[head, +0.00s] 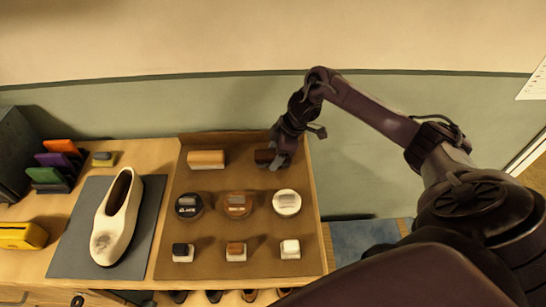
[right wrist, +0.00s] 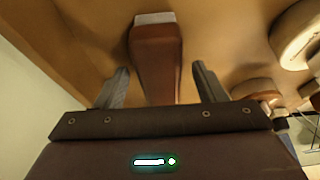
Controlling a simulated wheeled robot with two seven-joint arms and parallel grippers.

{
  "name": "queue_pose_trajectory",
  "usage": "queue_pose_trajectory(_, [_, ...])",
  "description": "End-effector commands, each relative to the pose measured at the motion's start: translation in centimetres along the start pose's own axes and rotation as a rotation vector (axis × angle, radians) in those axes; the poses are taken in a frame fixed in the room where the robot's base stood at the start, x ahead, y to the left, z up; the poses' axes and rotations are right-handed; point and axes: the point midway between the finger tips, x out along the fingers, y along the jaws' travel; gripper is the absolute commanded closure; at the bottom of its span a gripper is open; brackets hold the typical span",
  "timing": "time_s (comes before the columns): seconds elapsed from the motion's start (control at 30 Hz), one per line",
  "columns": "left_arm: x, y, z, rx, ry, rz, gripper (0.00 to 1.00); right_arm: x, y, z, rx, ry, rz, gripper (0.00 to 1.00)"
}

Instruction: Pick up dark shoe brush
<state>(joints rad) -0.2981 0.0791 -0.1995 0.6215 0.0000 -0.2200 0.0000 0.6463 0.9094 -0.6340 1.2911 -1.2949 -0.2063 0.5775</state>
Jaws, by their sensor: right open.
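The dark shoe brush (head: 264,156) lies at the back right of the brown tray (head: 215,268), partly hidden by my right gripper (head: 279,161). In the right wrist view the brush (right wrist: 156,62), reddish brown with a pale end, lies between the two fingers of the gripper (right wrist: 161,86). The fingers are open, with a visible gap on each side of the brush. A lighter tan brush (head: 206,158) lies at the back left of the tray. My left gripper is not in view.
Three round tins, black (head: 188,206), brown (head: 237,205) and white (head: 287,203), fill the tray's middle row. Three small blocks stand in front, one dark-topped (head: 183,252). A white shoe (head: 117,217) rests on a grey mat (head: 74,247) to the left. The wall rises behind the tray.

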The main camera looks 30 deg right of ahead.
Motion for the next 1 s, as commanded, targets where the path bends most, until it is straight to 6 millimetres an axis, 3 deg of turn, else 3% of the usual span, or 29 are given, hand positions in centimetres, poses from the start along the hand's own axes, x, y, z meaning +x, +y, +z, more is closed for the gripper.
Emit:
queue_pose_trajectory(0.43, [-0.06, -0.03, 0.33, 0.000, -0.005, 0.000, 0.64, 0.26, -0.02, 0.09, 0.000, 0.000, 0.000, 0.38])
queue_pose_trajectory(0.8, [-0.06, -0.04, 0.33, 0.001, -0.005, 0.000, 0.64, 0.24, -0.01, 0.09, 0.000, 0.000, 0.000, 0.86])
queue_pose_trajectory(1.0, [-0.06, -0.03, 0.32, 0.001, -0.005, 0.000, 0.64, 0.21, 0.01, 0.07, 0.000, 0.001, 0.000, 0.87])
